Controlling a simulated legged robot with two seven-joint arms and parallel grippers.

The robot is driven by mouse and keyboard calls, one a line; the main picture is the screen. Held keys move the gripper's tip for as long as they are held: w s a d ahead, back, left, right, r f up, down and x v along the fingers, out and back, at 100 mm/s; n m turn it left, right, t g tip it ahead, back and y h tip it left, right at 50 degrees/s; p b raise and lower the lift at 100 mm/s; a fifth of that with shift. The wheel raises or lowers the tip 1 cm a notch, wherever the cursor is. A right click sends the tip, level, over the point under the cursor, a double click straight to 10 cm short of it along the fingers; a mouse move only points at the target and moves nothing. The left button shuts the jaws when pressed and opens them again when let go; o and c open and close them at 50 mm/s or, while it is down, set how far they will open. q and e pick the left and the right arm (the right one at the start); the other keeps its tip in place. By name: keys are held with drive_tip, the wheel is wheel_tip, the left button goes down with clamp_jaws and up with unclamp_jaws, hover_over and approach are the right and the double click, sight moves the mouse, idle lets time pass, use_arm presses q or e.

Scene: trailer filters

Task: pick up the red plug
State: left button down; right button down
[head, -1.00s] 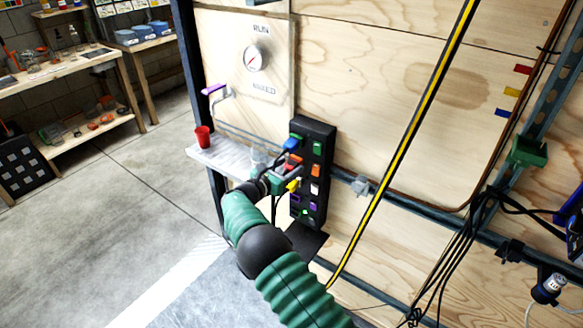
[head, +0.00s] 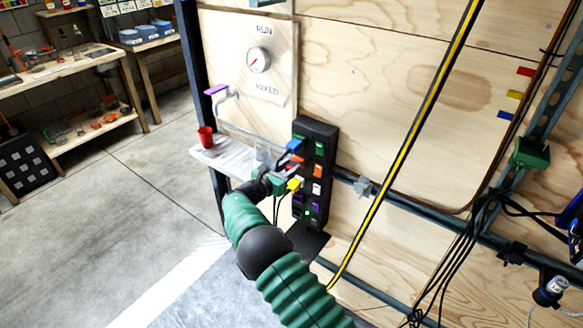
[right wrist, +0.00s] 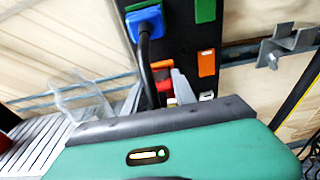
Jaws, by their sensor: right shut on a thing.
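The red plug (right wrist: 166,88) shows between my fingers in the right wrist view, in front of the black socket panel (right wrist: 178,42). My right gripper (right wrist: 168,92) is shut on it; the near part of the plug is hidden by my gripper. In the head view my right gripper (head: 289,168) is at the left column of the panel, between the blue plug (head: 295,145) above and the yellow plug (head: 295,184) below. I cannot tell whether the red plug is still seated in its socket. My left gripper is out of view.
The blue plug's black cable (right wrist: 148,70) hangs close beside my fingers. A white shelf (head: 222,162) with a red cup (head: 206,137) is left of the panel. A yellow-black strip (head: 408,140) runs down the wooden wall on the right.

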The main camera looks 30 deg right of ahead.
drive_tip(key=s+a+r+p, duration=0.5)
drive_tip(key=a+r+p, duration=0.2)
drive_tip(key=a, duration=0.5)
drive_tip(key=shift+a+r+p, duration=0.35)
drive_tip(key=shift+r+p, duration=0.05)
drive_tip(key=shift+p, duration=0.5)
drive_tip(key=shift+s, duration=0.1)
